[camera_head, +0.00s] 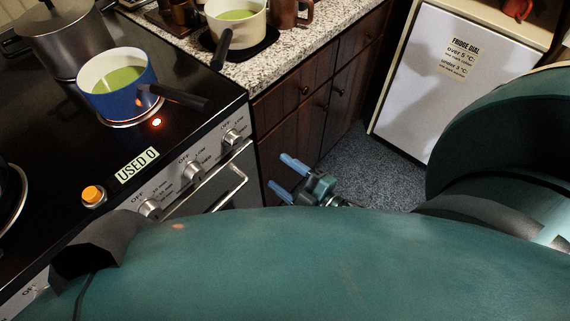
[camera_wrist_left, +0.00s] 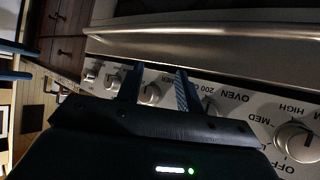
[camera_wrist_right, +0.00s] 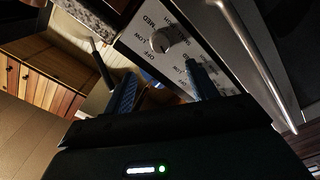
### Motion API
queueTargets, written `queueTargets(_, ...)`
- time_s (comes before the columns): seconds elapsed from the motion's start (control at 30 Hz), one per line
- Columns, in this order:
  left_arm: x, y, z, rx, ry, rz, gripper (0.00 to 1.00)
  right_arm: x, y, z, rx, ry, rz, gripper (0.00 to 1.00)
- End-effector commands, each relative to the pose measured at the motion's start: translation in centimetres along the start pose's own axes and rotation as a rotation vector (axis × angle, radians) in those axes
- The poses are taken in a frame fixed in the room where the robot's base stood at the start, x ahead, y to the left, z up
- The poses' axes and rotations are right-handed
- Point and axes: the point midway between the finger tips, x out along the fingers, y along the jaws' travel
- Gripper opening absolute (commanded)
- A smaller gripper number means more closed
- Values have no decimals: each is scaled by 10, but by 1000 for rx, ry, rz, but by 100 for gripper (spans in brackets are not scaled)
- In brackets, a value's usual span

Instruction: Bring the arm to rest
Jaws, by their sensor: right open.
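My right gripper (camera_head: 281,173) shows in the head view in front of the wooden cabinets, to the right of the oven handle. Its two blue fingers are apart with nothing held. In the right wrist view the same gripper (camera_wrist_right: 160,72) is open, with the stove's control panel beyond it. My left gripper is hidden in the head view behind my large teal arm. In the left wrist view the left gripper (camera_wrist_left: 158,74) has its fingers apart and empty, in front of the oven knobs. Whether the fingers touch the panel cannot be told.
A blue pot (camera_head: 120,92) of green liquid sits on a lit burner, its handle pointing right. A steel pot (camera_head: 65,45) stands behind it. A cream pan (camera_head: 236,32) is on the granite counter (camera_head: 275,62). The oven handle (camera_head: 228,190) juts out. Floor (camera_head: 365,170) is clear before the white fridge (camera_head: 440,80).

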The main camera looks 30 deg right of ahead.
Motion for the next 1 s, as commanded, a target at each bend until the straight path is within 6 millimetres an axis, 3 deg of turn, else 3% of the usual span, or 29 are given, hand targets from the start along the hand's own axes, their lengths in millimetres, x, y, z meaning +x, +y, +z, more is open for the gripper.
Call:
queueTargets(0.43, -2, 1, -1, 0, -2, 1, 36, 0, -1, -1, 66, -39, -12, 58)
queueTargets(0.57, -5, 0, -5, 0, -4, 0, 36, -4, -10, -5, 310, -179, -60, 58)
queueTargets(0.8, -7, -3, -2, -1, -24, -10, 36, -28, -44, -26, 829, -476, -187, 58)
queueTargets(1.0, -6, -4, 4, -6, -42, -15, 36, -39, -58, -37, 989, -578, -238, 58)
